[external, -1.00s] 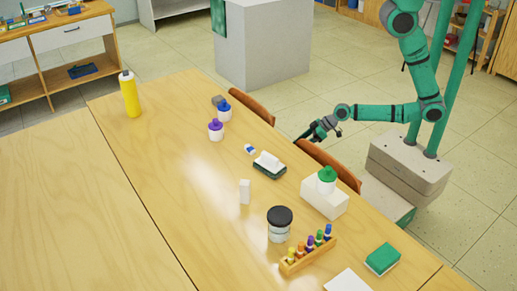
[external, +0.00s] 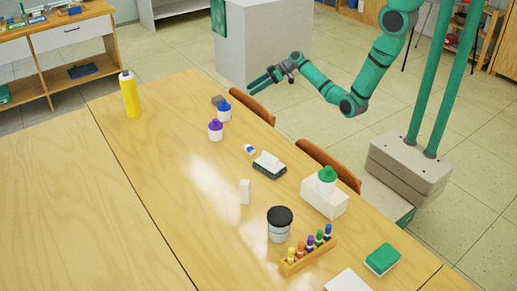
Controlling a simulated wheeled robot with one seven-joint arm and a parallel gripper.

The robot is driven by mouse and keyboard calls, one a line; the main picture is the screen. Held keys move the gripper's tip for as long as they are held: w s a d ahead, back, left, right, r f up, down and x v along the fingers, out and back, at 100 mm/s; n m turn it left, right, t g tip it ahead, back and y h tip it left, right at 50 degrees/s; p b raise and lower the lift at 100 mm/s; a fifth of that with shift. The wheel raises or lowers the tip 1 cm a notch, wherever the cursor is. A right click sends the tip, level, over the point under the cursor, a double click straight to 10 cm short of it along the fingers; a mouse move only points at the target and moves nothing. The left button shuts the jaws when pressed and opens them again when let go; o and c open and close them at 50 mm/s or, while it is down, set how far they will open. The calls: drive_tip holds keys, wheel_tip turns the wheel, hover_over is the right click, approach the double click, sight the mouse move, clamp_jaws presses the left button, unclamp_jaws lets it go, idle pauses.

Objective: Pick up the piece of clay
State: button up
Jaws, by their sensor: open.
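I cannot tell for certain which item is the clay. A small dark grey block (external: 218,101) lies near the table's far edge, beside a blue-capped bottle (external: 224,113). A white upright block (external: 244,191) stands nearer the middle, and a white lump on a dark green base (external: 269,165) sits to its right. My gripper (external: 258,81) is open and empty. In the picture it appears above and to the right of the grey block, raised near the table's far side, touching nothing.
Two brown chair backs (external: 252,107) stand along the table's far edge. A purple-capped bottle (external: 215,130), a white box with a green-topped item (external: 324,198), a dark-lidded jar (external: 279,225) and a paint rack (external: 308,254) stand on the table (external: 130,175).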

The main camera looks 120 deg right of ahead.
drive_tip(key=w+d+r+n+y, duration=0.1)
drive_tip(key=w+d+r+n, duration=0.15)
drive_tip(key=r, duration=0.25)
drive_tip(key=n+t+y, duration=0.1)
drive_tip(key=n+y, duration=0.2)
drive_tip(key=n, duration=0.1)
approach(219, 98)
drive_tip(key=shift+d+f, duration=0.1)
drive_tip(key=shift+d, duration=0.25)
drive_tip(key=x, duration=0.4)
drive_tip(key=shift+w+f, duration=0.1)
drive_tip(key=shift+w, duration=0.05)
drive_tip(key=shift+x, duration=2.9)
drive_tip(key=shift+a, duration=0.2)
drive_tip(key=c, duration=1.3)
